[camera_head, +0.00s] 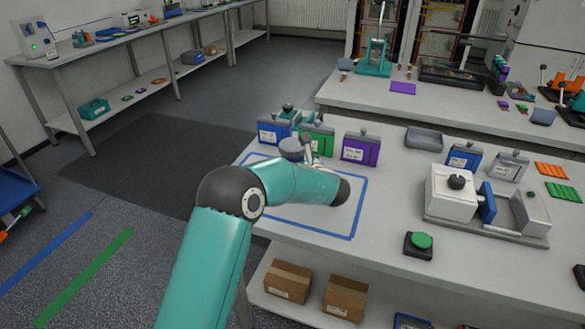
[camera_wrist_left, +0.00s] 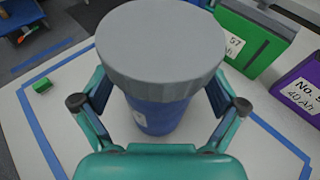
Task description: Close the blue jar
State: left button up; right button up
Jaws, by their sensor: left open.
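The blue jar (camera_wrist_left: 160,115) stands on the white table in the left wrist view, with a wide grey lid (camera_wrist_left: 160,45) over its top. I cannot tell whether the lid is fully seated. My left gripper (camera_wrist_left: 160,92) is open, with one finger on each side of the jar; I cannot tell whether they touch it. In the head view, a grey round top that looks like the lid (camera_head: 292,147) shows behind my left arm, which hides the jar's body and most of the gripper. My right gripper is not in view.
A green battery box (camera_head: 317,140) and a purple battery box (camera_head: 361,149) stand close behind the jar. A small green block (camera_wrist_left: 41,85) lies inside the blue tape outline (camera_head: 352,222). A white device (camera_head: 455,195) and a green button (camera_head: 420,241) are to the right.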

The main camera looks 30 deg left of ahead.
pick_arm(q)
jog(key=c, duration=1.4)
jog(key=shift+o, duration=0.2)
jog(key=shift+r, duration=0.1)
notch_tip(320, 180, up, 20)
jog(key=shift+p, duration=0.35)
jog(key=o, duration=0.7)
jog(key=c, duration=1.1)
